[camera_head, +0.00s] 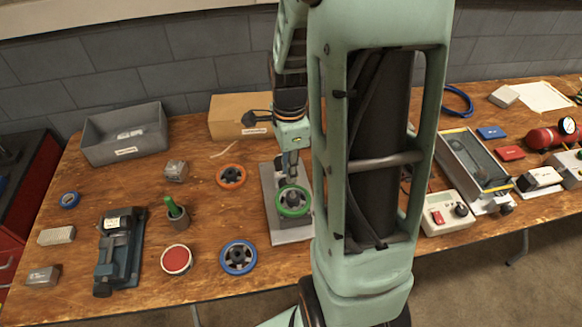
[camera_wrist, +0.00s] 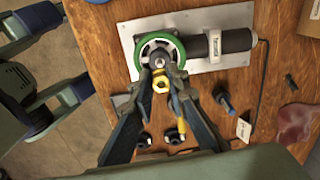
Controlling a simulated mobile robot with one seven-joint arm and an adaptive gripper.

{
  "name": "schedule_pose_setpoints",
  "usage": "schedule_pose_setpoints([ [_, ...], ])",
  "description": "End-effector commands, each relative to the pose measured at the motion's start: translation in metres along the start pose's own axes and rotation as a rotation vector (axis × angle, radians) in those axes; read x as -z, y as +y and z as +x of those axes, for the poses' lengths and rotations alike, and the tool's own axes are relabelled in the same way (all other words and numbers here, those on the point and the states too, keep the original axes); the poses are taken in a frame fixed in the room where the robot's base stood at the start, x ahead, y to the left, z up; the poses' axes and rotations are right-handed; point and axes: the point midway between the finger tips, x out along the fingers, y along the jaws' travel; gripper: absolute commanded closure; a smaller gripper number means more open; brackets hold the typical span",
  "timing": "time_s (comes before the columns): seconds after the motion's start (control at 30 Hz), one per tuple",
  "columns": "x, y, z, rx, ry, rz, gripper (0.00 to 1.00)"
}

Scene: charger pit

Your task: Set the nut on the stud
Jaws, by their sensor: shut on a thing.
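A brass-coloured hex nut (camera_wrist: 162,84) sits between the fingertips of my gripper (camera_wrist: 163,76), which is shut on it, in the wrist view. A green handwheel (camera_wrist: 141,50) is just beyond the fingertips, at the left end of a dark motor-like unit. A grey hub or stud end (camera_wrist: 159,62) shows at the wheel's centre, close to the nut; I cannot tell whether they touch. In the head view the green handwheel (camera_head: 281,206) is on the unit on a pale plate, with my gripper (camera_head: 290,177) right over it. The nut is not distinct there.
An orange wheel (camera_head: 231,176) and a blue wheel (camera_head: 238,257) lie left of the plate (camera_head: 295,236). A green-handled tool stands in a cup (camera_head: 178,221). A cardboard box (camera_head: 228,116) is behind. A grey meter box (camera_head: 446,212) stands to the right.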

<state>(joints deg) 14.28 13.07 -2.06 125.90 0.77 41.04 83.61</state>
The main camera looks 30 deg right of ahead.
Motion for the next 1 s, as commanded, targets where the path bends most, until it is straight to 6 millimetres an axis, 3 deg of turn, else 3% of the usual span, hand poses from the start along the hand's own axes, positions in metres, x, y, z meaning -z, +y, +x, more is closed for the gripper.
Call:
schedule_pose_setpoints([
  [0.27,0.003,0.003,0.007,0.0,0.0,0.052,1.0],
  [0.73,0.003,0.003,0.044,-0.001,0.001,0.049,1.0],
  [1.0,0.003,0.003,0.048,0.0,0.001,0.048,1.0],
])
